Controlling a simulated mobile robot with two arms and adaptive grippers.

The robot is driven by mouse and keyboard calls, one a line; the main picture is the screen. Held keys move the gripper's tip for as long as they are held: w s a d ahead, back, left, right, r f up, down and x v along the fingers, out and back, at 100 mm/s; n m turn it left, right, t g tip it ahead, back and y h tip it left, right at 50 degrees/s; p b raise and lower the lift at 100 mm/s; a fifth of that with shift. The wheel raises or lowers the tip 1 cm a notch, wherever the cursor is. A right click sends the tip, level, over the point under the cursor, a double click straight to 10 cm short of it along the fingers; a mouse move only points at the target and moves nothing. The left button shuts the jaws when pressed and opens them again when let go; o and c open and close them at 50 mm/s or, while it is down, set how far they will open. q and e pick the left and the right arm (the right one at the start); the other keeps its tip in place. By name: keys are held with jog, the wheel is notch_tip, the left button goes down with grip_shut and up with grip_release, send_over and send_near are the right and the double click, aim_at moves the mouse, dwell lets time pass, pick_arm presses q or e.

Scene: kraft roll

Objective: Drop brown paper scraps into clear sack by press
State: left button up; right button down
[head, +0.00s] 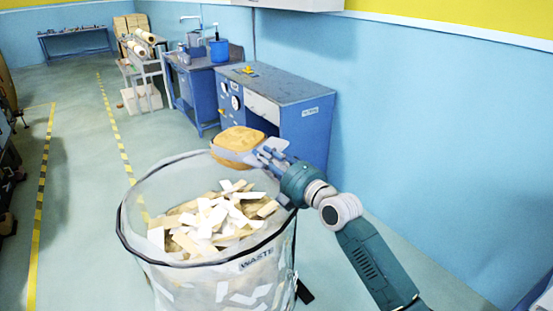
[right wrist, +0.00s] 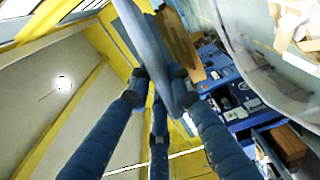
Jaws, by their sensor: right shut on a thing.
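The clear sack (head: 135,235), marked WASTE, stands open in the middle foreground, with many white and tan scraps (head: 215,215) inside. My right gripper (head: 264,155) is shut on a thin grey dish-like piece (head: 228,160) with a brown paper mass (head: 238,138) on it. In the head view this load appears at the sack's far right rim; I cannot tell whether it is over the opening. In the right wrist view the fingers close on the grey piece (right wrist: 150,45), with brown material (right wrist: 182,45) beyond it. My left gripper is not in view.
A blue cabinet (head: 305,130) with gauges stands behind the sack. Beyond it are a blue bench (head: 200,90) with a blue bucket (head: 219,50) and a rack of paper rolls (head: 140,45). The floor left of the sack is clear, with yellow-black tape lines.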

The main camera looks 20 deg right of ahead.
jog(key=shift+w+a+f+b, duration=0.35)
jog(key=shift+w+a+f, duration=0.05)
jog(key=shift+w+a, duration=0.6)
jog(key=shift+w+a+f+b, duration=0.3)
jog(key=shift+w+a+f, duration=0.1)
jog(key=shift+w+a, duration=0.6)
jog(key=shift+w+a+f+b, duration=0.4)
jog(key=shift+w+a, duration=0.5)
jog(key=shift+w, duration=0.2)
